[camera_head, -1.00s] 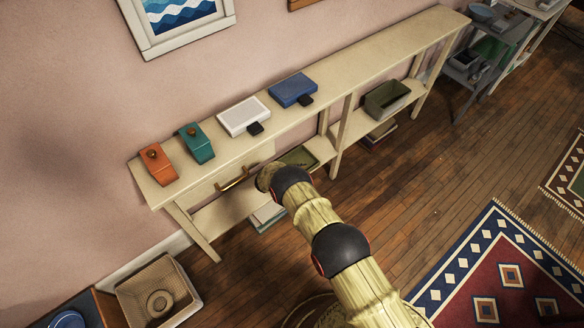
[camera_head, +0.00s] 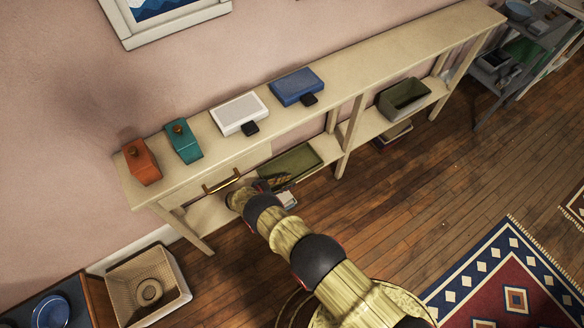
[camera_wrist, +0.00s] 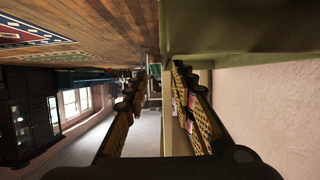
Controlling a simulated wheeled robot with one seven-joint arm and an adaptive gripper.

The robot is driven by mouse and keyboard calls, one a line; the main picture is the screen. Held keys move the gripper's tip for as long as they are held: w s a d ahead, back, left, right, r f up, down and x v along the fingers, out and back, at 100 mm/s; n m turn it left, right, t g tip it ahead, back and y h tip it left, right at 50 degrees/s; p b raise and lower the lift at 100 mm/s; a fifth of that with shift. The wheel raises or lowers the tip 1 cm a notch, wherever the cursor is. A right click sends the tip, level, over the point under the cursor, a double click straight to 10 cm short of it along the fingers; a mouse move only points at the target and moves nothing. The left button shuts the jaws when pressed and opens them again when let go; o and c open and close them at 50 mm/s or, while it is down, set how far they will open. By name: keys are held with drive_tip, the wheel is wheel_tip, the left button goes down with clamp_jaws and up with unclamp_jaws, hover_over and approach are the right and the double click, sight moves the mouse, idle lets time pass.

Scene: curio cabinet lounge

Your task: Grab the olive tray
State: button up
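The olive tray (camera_head: 297,160) is a shallow, open rectangular tray on the lower shelf, right of the drawer. My gripper (camera_head: 279,183) is at its near left side, partly covered by my own arm in the head view. In the wrist view, a large olive surface (camera_wrist: 240,32) fills the upper right, very close to the camera. My gripper (camera_wrist: 158,72) shows two separated fingers with a gap between the tips. The olive edge lines up with this gap. I cannot tell whether either finger touches the tray.
The cream console (camera_head: 390,52) holds an orange box (camera_head: 141,163), teal box (camera_head: 184,143), white box (camera_head: 238,113) and blue box (camera_head: 297,86) on top. A deeper olive bin (camera_head: 404,96) sits on the lower shelf further right. A wicker basket (camera_head: 182,291) stands lower left.

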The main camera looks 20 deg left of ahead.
sight(298, 178)
drive_tip(key=x, duration=0.2)
drive_tip(key=b+x, duration=0.1)
drive_tip(key=x, duration=0.2)
drive_tip(key=shift+w+f, duration=0.1)
drive_tip(key=shift+w, duration=0.35)
drive_tip(key=c, duration=0.3)
clamp_jaws()
